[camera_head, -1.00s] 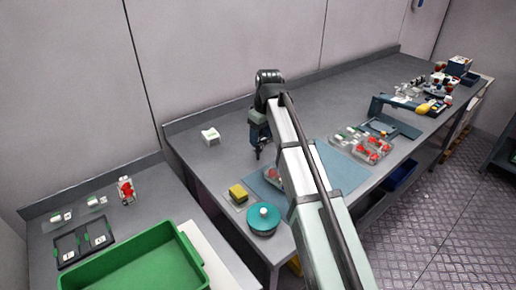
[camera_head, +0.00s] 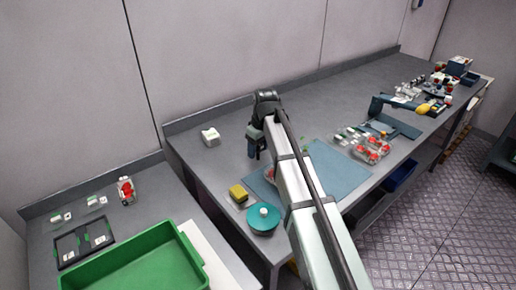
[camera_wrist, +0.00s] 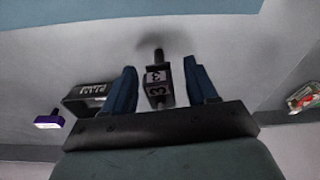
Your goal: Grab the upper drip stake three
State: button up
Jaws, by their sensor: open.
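A small dark block with a pale label bearing a 3 (camera_wrist: 155,95) shows in the middle of the wrist view, with a dark rounded peg at its upper end. It appears to be the drip stake three. My gripper (camera_wrist: 160,64) is open, with one blue finger on each side of the block and visible gaps to both. In the head view my gripper (camera_head: 254,147) hangs over the long grey bench near its back left part. The stake cannot be made out there.
A second dark labelled block (camera_wrist: 88,96) lies left of my fingers, beside a purple-and-white item (camera_wrist: 48,122). A clear pack with red contents (camera_wrist: 304,98) is at right. In the head view, a yellow sponge (camera_head: 238,193) and teal round container (camera_head: 263,218) stand at the bench front.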

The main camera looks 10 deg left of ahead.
jog(key=c, duration=1)
